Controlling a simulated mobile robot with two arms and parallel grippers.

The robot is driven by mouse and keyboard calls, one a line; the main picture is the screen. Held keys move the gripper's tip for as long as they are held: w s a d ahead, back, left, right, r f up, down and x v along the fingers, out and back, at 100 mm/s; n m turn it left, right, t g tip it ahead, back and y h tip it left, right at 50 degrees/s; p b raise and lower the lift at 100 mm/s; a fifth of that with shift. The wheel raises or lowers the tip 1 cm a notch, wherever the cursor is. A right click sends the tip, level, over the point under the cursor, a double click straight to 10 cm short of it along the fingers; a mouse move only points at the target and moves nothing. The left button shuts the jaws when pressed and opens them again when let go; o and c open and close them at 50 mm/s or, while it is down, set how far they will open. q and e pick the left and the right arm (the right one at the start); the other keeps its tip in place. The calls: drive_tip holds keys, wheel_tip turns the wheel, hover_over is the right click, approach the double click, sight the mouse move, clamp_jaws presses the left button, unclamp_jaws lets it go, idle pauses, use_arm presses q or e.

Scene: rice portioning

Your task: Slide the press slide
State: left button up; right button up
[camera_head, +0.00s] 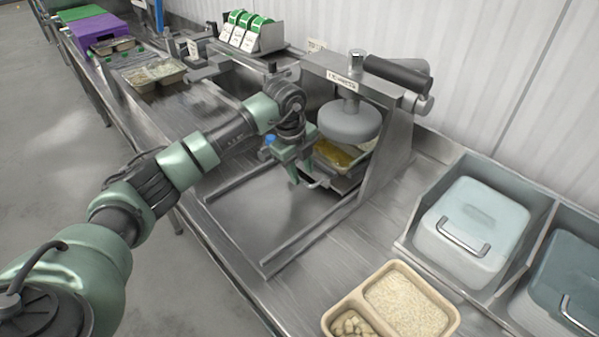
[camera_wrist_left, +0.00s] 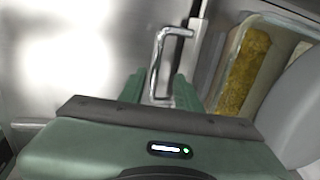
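The press slide (camera_head: 347,183) is a metal tray under the round press head (camera_head: 350,121), with a food tray of yellow filling (camera_head: 333,154) on it. Its bent metal handle (camera_head: 319,184) faces the open rail frame. My left gripper (camera_head: 303,177) points down at the handle. In the left wrist view, the two green fingers (camera_wrist_left: 160,78) are apart, with the handle (camera_wrist_left: 176,33) reaching between them. I cannot tell whether either finger touches it. The yellow filling (camera_wrist_left: 245,72) shows at the right there. My right gripper is in neither view.
Empty frame rails (camera_head: 262,262) extend toward the counter's front edge. A beige tray with rice (camera_head: 412,302) stands at the front right, near lidded bins (camera_head: 471,228). Green-topped packs (camera_head: 243,30) stand at the back. The press's side frame (camera_head: 385,160) rises close right of the slide.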

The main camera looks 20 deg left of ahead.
use_arm(q)
drive_tip(key=shift+f, duration=0.15)
drive_tip(key=shift+s+r, duration=0.1)
drive_tip(key=shift+r, duration=0.15)
drive_tip(key=b+v, duration=0.2)
drive_tip(key=v, duration=0.5)
drive_tip(key=shift+r, duration=0.1)
